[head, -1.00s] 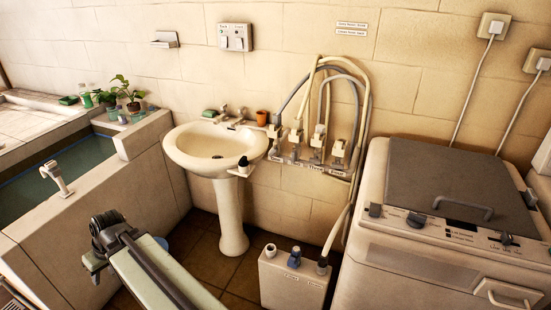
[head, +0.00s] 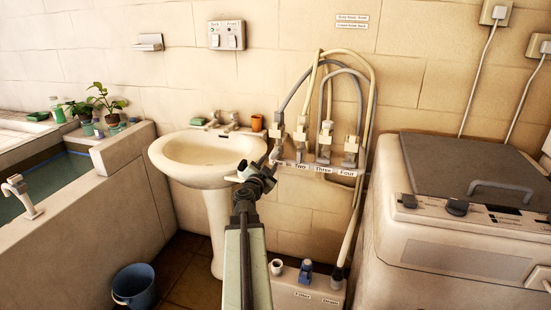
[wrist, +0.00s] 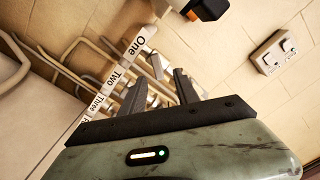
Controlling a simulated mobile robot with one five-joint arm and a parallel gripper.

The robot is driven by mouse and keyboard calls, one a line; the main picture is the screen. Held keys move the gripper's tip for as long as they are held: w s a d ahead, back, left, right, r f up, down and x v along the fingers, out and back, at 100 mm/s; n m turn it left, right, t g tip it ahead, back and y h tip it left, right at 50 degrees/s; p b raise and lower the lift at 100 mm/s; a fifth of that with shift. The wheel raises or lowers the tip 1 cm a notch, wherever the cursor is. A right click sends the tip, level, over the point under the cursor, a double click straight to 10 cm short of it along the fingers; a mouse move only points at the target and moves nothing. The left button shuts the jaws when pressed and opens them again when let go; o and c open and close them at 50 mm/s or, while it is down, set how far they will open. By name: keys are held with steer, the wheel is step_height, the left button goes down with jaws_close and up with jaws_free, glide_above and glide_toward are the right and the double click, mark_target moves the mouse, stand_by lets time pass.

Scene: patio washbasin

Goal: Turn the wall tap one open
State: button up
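Wall tap one (head: 277,129) is the leftmost of a row of white and grey taps on the wall, right of the washbasin. Its label is hidden behind my gripper in the head view, where "Three" and "Four" read clearly. My gripper (head: 261,167) is in front of and just below tap one, overlapping it in the picture; contact cannot be told. In the wrist view my gripper (wrist: 158,92) has its two dark fingers apart, with nothing seen held between them. The label strip (wrist: 118,75) reads One, Two, Three there, beyond the fingers.
The washbasin (head: 208,154) is left of my gripper. Hoses (head: 367,100) arch over the taps. A washing machine (head: 465,215) stands at right. A low white box (head: 307,290) with knobs is below the taps. A blue bucket (head: 135,287) is on the floor.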

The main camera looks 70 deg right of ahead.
mark_target(276, 155)
steer(key=d, duration=0.8)
steer(key=shift+s, duration=0.1)
steer(key=shift+c, duration=0.4)
